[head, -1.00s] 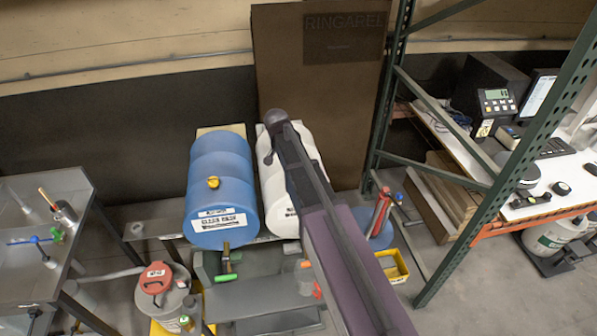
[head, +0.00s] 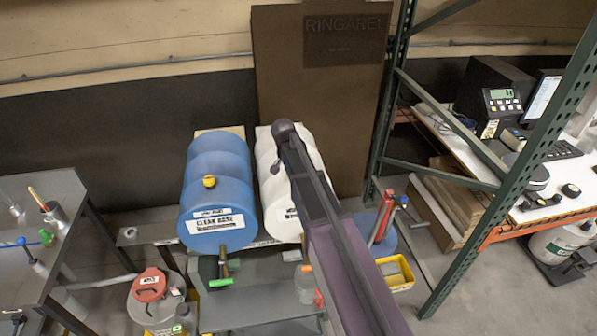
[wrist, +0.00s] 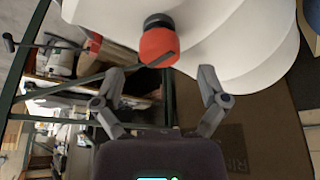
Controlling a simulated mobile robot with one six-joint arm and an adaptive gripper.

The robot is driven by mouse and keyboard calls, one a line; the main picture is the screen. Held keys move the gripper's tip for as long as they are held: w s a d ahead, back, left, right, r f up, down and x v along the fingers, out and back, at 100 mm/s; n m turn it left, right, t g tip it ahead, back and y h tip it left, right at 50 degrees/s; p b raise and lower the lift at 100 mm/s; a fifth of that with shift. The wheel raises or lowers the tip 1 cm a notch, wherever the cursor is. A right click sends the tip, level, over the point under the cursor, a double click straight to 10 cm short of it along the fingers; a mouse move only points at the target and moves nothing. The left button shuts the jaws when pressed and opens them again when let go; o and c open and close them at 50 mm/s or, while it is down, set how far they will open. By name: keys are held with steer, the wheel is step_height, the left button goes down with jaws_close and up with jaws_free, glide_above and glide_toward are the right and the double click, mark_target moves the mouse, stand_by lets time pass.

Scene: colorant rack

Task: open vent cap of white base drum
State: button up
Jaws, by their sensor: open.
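The white base drum (head: 276,212) lies on its side on the rack, right of the blue drum. My arm crosses over it and hides its right part. The drum's vent cap is hidden in the head view. In the wrist view, the white drum (wrist: 235,45) fills the top right. A red cap (wrist: 155,46) with a black neck stands out from it, with a thin dark bar across its lower edge. My gripper (wrist: 162,73) is open, its fingers spread on either side of and just below the red cap. Nothing is between the fingers, and they look apart from the cap.
The blue drum (head: 217,205) with a yellow cap lies close on the left. A yellow bin (head: 397,272) and a red-lidded container (head: 150,290) sit low in front.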

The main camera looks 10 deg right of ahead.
steer(key=shift+b+x, duration=0.9)
steer(key=shift+x, duration=0.4)
steer(key=c, duration=1.2)
